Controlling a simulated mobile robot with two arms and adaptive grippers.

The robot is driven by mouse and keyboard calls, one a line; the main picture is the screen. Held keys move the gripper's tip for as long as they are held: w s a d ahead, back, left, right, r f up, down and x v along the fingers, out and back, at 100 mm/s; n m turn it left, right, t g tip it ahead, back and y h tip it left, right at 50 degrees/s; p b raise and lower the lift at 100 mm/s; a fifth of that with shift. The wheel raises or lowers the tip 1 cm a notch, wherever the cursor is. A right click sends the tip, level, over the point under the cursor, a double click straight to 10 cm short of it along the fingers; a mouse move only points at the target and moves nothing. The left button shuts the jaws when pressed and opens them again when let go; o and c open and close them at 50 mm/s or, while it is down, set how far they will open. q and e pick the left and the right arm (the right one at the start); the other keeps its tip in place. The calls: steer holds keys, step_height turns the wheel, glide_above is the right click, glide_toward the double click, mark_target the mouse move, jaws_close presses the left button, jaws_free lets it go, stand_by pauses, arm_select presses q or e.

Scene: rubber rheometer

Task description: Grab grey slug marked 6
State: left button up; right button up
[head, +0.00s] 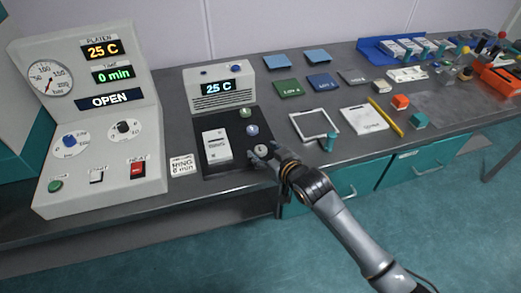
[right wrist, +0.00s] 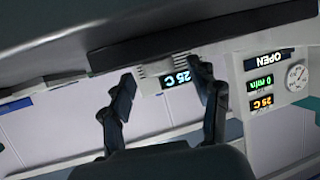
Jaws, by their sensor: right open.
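A dark plate (head: 208,170) in the head view bears three small round pieces in a column along its right side. The nearest, a pale grey round piece (head: 261,150), could be the grey slug; its mark is too small to read. Above it are a bluish round piece (head: 252,130) and a greenish one (head: 245,112). My right gripper (head: 262,156) is at the plate's near right corner, its open fingers around or just beside the grey piece; I cannot tell if they touch. The right wrist view shows the open fingers (right wrist: 163,76) with no slug visible between them. My left gripper is out of view.
A white box with a 25 C display (head: 219,90) stands behind the plate. A large press panel (head: 100,120) stands at left, with a timing card (head: 182,166) beside it. A framed square (head: 314,125) and small teal-topped piece (head: 329,142) lie to the right.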

steer(key=shift+w+a+f, duration=0.2)
steer(key=shift+w, duration=0.1)
steer(key=c, duration=1)
